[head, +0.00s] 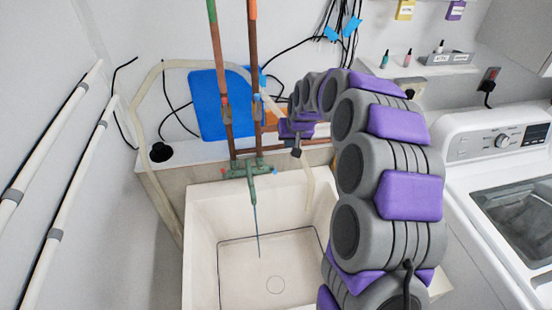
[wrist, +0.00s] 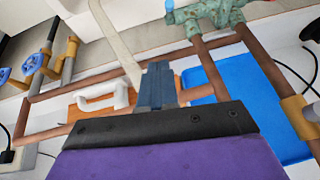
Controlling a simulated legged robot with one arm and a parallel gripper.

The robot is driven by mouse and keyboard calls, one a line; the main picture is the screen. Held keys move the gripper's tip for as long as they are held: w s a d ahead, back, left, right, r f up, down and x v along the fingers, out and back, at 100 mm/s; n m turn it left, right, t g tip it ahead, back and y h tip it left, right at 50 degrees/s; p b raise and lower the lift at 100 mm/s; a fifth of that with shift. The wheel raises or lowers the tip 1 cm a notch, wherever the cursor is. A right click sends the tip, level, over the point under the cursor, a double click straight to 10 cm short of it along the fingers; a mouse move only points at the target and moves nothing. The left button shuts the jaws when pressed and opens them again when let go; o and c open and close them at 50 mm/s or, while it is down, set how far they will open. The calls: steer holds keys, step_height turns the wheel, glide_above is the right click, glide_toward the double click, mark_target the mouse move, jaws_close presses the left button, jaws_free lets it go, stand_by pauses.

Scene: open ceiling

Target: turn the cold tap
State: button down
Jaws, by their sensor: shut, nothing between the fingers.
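A green weathered tap fitting (head: 250,170) sits at the back edge of the sink, below two copper pipes. It also shows in the wrist view (wrist: 212,14), at the top, with a small blue part (wrist: 170,10) at its left end. I cannot tell whether that part is the cold handle. My gripper (head: 296,150) is to the right of the fitting in the head view, apart from it. In the wrist view my gripper (wrist: 158,68) is shut and empty, in front of the pipes. A thin dark blue line (head: 257,225) runs down from the spout.
A white sink (head: 202,255) lies below. A blue board (head: 207,102) and copper pipes (head: 222,70) are at the wall. Blue-handled valves (wrist: 28,66) show left in the wrist view. A washing machine (head: 490,160) stands right. A pale hose (head: 140,105) runs at left.

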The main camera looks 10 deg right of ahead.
steer(key=a+r, duration=0.1)
steer(key=a, duration=0.1)
steer(key=b, duration=0.1)
glide_above(274, 170)
steer(key=d, duration=0.2)
step_height(274, 170, down, 9)
steer(key=shift+y, duration=0.3)
steer(key=f, duration=0.1)
steer(key=a+f, duration=0.1)
steer(key=s+f, duration=0.1)
steer(key=shift+s+a+f+b, duration=0.1)
steer(key=shift+a+f+b, duration=0.05)
steer(key=shift+f+b, duration=0.15)
steer(key=shift+s+f+t, duration=0.4)
steer(key=shift+s+f, duration=0.65)
steer(key=shift+r, duration=0.15)
